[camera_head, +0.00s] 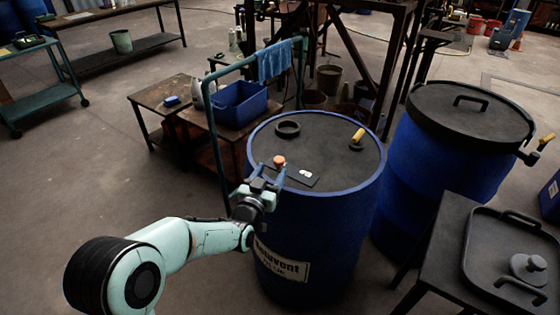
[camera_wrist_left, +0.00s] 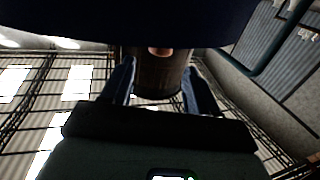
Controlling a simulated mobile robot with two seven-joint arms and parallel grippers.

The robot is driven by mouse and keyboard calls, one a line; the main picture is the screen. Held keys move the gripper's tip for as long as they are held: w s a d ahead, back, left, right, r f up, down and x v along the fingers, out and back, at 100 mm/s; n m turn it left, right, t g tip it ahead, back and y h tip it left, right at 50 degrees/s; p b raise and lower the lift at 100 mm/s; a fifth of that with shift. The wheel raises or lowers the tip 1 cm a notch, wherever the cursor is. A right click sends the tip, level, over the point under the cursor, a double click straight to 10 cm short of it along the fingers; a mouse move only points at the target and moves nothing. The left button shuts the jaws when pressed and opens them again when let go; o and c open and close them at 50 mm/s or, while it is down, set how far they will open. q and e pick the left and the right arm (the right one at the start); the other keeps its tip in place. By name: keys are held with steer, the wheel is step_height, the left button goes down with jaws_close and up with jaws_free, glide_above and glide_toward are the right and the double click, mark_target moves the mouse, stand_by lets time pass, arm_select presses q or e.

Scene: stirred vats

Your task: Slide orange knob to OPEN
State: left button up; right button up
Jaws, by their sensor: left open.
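The orange knob (camera_head: 279,161) stands on a dark plate (camera_head: 298,177) on the grey top of the blue vat (camera_head: 315,235). A small white mark shows on the plate to the right of the knob; I cannot read it. My left gripper (camera_head: 269,174) is at the near left rim of the vat, its open fingers pointing toward the knob. In the left wrist view a bit of the orange knob (camera_wrist_left: 160,51) shows between and beyond the two spread fingers (camera_wrist_left: 160,88). Whether the fingers touch it I cannot tell. My right gripper is out of view.
A black ring (camera_head: 288,129) and a yellow handle (camera_head: 358,135) are on the vat top. A second blue vat with a black lid (camera_head: 470,111) stands at the right. A blue bin (camera_head: 238,104) and a blue-green rail (camera_head: 222,130) stand behind left. A dark table (camera_head: 440,260) is front right.

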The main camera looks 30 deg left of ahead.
mark_target(277, 162)
arm_select(q)
steer(key=w, duration=0.3)
steer(key=w+a+b, duration=0.1)
steer(key=w, duration=0.3)
steer(key=shift+w+a, duration=0.1)
steer(key=shift+a, duration=0.1)
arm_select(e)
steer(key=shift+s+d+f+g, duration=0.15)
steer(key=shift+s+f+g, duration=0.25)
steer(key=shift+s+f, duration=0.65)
arm_select(q)
steer(key=shift+c, duration=0.3)
